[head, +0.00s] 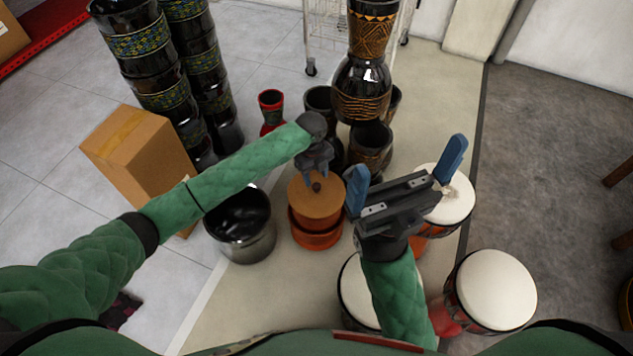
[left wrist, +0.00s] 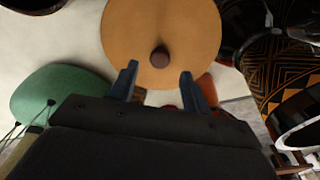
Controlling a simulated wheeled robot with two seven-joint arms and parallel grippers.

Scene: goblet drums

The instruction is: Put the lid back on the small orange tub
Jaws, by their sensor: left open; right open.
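The round tan lid (head: 312,208) with a small dark knob lies level at the centre of the head view. The small orange tub (head: 316,238) shows below it; I cannot tell how the lid sits against its rim. My left gripper (head: 315,177) is open at the knob. In the left wrist view the lid (left wrist: 130,35) fills the upper middle, and the open fingers (left wrist: 157,70) point to either side of the knob, not closed on it. My right gripper (head: 408,160) is open and empty, to the right of the lid.
A dark metal pot (head: 243,245) stands left of the tub, a cardboard box (head: 140,155) further left. White-topped drums (head: 495,288) stand at the right. Dark goblet drums (head: 365,90) stand behind, and tall dark stacks (head: 150,60) at the back left.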

